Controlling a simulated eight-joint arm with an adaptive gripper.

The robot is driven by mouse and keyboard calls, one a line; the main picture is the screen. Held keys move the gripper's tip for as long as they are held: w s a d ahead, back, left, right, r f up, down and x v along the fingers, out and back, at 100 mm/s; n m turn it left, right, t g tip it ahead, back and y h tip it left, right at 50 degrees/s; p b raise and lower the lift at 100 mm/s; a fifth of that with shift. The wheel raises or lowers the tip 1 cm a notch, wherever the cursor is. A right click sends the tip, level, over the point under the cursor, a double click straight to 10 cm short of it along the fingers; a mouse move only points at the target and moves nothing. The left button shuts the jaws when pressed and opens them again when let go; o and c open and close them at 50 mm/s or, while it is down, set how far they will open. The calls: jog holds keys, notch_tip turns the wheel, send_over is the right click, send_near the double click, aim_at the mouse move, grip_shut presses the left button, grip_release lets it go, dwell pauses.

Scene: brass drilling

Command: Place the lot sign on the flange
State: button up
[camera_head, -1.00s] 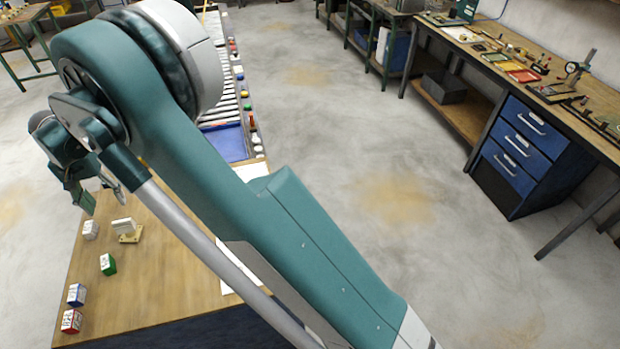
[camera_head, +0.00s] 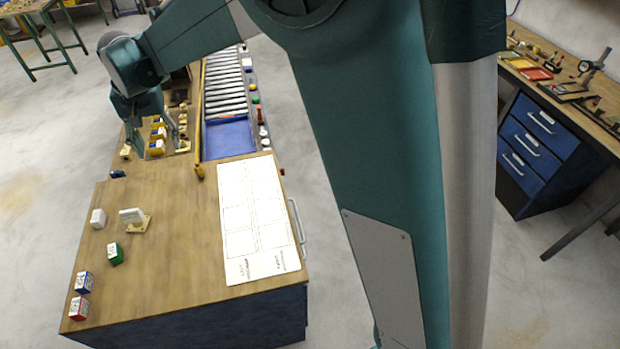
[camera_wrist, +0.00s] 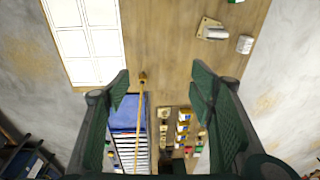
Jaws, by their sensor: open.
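A small white upright plate on a pale base (camera_head: 132,216) stands on the wooden bench; it may be the lot sign, but its marking is unreadable. It also shows in the wrist view (camera_wrist: 212,29). My gripper (camera_head: 155,143) is open and empty, high over the bench's far part. In the head view its fingers are seen either side of yellow-and-white pieces (camera_head: 158,147) in a wooden holder. These pieces lie beyond and between my fingers in the wrist view (camera_wrist: 183,127). I cannot tell which thing is the flange.
Blocks stand on the bench: white (camera_head: 98,218), green (camera_head: 115,253), blue-and-white (camera_head: 84,282) and red-and-white (camera_head: 78,308). A printed white sheet (camera_head: 255,215) lies at the right. Bare wood lies between.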

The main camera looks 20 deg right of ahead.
jog(key=s+d+r+t, duration=0.1)
jog(key=s+d+r, duration=0.3)
jog(key=d, duration=0.5)
jog(key=s+d+r+t, duration=0.1)
jog(key=s+d+r, duration=0.2)
jog(key=d, duration=0.6)
jog(key=s+d+r+t, duration=0.1)
jog(key=s+d+r, duration=0.3)
jog(key=d, duration=0.5)
jog(key=s+d+f+t, duration=0.1)
jog(key=s+d+f, duration=0.2)
jog(key=s+d, duration=0.7)
jog(key=s+d+f+t, duration=0.1)
jog(key=s+d+f, duration=0.2)
jog(key=s+d, duration=0.7)
jog(key=shift+s+t+h, duration=0.4)
jog(key=shift+s, duration=0.25)
